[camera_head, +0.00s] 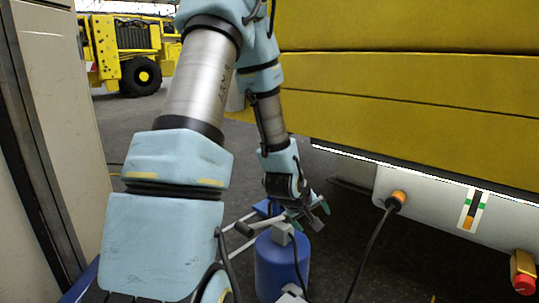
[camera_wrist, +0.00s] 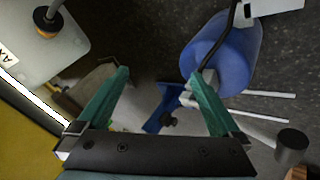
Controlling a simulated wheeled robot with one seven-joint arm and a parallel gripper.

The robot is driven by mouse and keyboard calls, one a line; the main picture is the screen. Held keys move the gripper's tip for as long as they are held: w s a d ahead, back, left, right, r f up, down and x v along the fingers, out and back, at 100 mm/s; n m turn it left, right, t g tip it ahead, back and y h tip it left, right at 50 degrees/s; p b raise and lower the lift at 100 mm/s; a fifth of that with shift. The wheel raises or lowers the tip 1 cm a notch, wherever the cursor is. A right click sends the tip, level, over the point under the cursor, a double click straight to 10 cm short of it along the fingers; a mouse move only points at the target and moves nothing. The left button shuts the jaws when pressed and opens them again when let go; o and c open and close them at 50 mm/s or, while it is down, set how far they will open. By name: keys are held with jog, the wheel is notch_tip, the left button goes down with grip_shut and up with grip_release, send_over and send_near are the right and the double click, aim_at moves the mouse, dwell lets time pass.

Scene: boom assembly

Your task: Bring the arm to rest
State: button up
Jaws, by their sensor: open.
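My arm reaches forward and down across the head view. My gripper (camera_head: 308,212) is at its end, low above the dark floor and close to the top of a blue cylinder (camera_head: 275,272). In the wrist view the two green fingers of my gripper (camera_wrist: 160,75) stand wide apart with nothing held between them. The blue cylinder (camera_wrist: 228,58) lies just beyond the right finger there. I cannot tell whether finger and cylinder touch.
A large yellow panel (camera_head: 420,70) stands on the right above a pale box with an orange connector (camera_head: 397,199), a hanging black cable and a red button (camera_head: 523,284). A pale cabinet (camera_head: 60,120) stands at left. A yellow vehicle (camera_head: 130,50) is far behind, across open floor.

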jog(key=s+a+r+m+g+y, duration=0.1)
jog(key=s+a+r+g+y, duration=0.1)
jog(key=s+a+r, duration=0.3)
jog(key=s+a+r+m+g+y+p, duration=0.15)
jog(key=s+a, duration=0.25)
jog(key=a, duration=0.4)
jog(key=s+a+r+m+g+y, duration=0.1)
jog(key=s+a+r+m, duration=0.1)
jog(key=s+a+r, duration=0.3)
notch_tip(320, 180, up, 37)
jog(key=p, duration=3.8)
jog(key=shift+w+a, duration=0.25)
jog(key=shift+a, duration=0.15)
jog(key=shift+f, duration=0.15)
